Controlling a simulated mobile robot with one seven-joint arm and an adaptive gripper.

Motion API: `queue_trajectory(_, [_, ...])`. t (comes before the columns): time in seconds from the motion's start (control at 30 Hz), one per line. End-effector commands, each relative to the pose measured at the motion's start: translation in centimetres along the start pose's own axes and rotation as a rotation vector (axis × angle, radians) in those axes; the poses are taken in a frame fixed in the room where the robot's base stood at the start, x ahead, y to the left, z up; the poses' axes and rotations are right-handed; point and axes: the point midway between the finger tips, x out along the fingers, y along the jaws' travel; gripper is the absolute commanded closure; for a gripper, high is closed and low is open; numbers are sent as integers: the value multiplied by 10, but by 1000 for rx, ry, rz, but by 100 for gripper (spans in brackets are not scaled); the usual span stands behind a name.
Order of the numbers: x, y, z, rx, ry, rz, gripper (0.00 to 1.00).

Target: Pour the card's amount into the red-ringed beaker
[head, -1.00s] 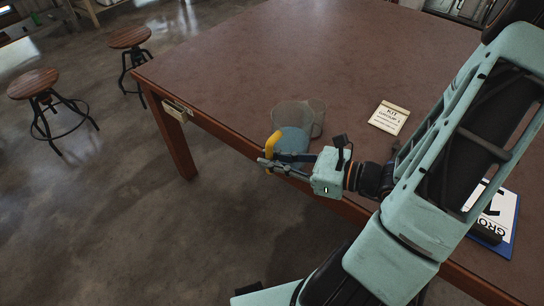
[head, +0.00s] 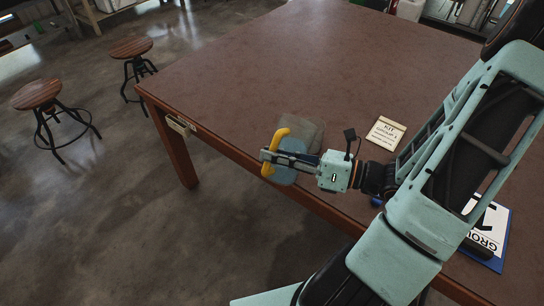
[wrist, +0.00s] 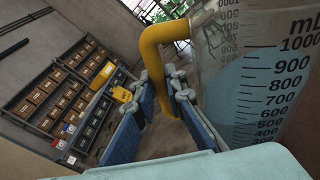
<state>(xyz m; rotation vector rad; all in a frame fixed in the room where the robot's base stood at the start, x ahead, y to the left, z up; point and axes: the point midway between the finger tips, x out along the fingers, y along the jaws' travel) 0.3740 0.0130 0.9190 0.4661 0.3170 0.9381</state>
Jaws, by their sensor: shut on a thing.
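A clear jug with a yellow handle (head: 270,152) and blue liquid (head: 287,174) is at the table's near edge. My gripper (head: 272,157) is shut on the handle. In the wrist view the jug (wrist: 265,75) shows a mL scale up to 1000 and blue liquid; its scale looks tilted there. A greyish clear shape (head: 303,132) stands behind the liquid; I cannot separate the jug's upper part from a vessel behind it. No red ring can be made out.
The brown table (head: 270,75) is mostly bare at the back and left. A blue clipboard (head: 494,264) with a white sheet lies at the right, partly behind my arm. Two stools (head: 37,95) stand on the floor at left. The wrist view shows shelves of boxes (wrist: 65,95).

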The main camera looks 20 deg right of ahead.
Motion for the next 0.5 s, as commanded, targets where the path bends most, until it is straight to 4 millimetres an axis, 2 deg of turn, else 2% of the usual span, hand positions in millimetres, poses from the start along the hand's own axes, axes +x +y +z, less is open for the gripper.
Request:
queue_trajectory(0.03, [-2, 0, 9, 25, -10, 8, 100])
queue_trajectory(0.5, [-15, -12, 58, 299, -75, 67, 100])
